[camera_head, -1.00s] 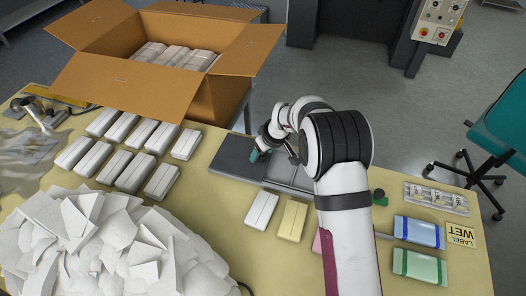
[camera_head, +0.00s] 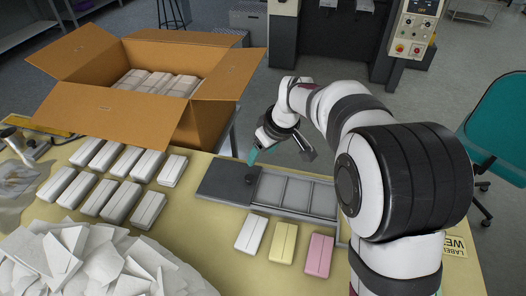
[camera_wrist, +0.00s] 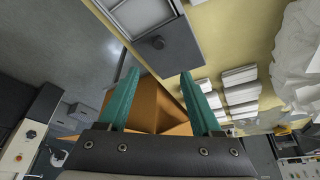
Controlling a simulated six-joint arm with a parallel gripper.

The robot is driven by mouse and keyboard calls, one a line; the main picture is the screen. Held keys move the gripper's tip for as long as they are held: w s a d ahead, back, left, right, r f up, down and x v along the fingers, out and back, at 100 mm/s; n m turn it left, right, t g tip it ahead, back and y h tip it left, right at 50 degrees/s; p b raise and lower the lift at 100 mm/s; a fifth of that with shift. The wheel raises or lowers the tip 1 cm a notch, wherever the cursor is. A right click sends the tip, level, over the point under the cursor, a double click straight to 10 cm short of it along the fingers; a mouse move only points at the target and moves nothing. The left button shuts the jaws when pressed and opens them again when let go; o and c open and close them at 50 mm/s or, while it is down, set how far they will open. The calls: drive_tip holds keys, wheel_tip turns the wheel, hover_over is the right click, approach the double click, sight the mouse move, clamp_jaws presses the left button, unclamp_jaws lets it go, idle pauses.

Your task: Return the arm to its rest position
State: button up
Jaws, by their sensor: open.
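My gripper (camera_head: 252,156) is up in the air over the grey tray with its dark lid (camera_head: 225,182), near the lid's round knob. In the wrist view the two teal fingers of my gripper (camera_wrist: 158,85) stand wide apart with nothing between them. The dark lid with its knob (camera_wrist: 172,52) lies beyond the fingertips in that view. The lid covers the left part of the tray, and the empty compartments (camera_head: 298,190) to its right are uncovered. My arm comes in from the lower right and hides part of the table.
A cardboard box (camera_head: 130,113) of white packs stands open at the back left. Several white packs (camera_head: 120,197) lie in rows before it. One white pack (camera_head: 251,233), a yellow pack (camera_head: 283,242) and a pink pack (camera_head: 319,254) lie in front of the tray. Paper scraps (camera_head: 95,265) are heaped lower left.

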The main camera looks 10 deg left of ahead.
drive_tip(key=s+d+r+m+g+h, duration=0.1)
drive_tip(key=s+d+r+m, duration=0.3)
drive_tip(key=s+d, duration=0.5)
drive_tip(key=s+d+r+m+g+h, duration=0.1)
drive_tip(key=s+d+m, duration=0.6)
drive_tip(key=s, duration=0.4)
drive_tip(key=s+d+f+m, duration=0.1)
drive_tip(key=s+m, duration=0.1)
drive_tip(key=s, duration=0.4)
drive_tip(key=s+d+f+m+g, duration=0.1)
drive_tip(key=s+d+m, duration=0.1)
drive_tip(key=s, duration=0.4)
drive_tip(key=shift+f+m, duration=0.15)
drive_tip(key=shift+m, duration=0.55)
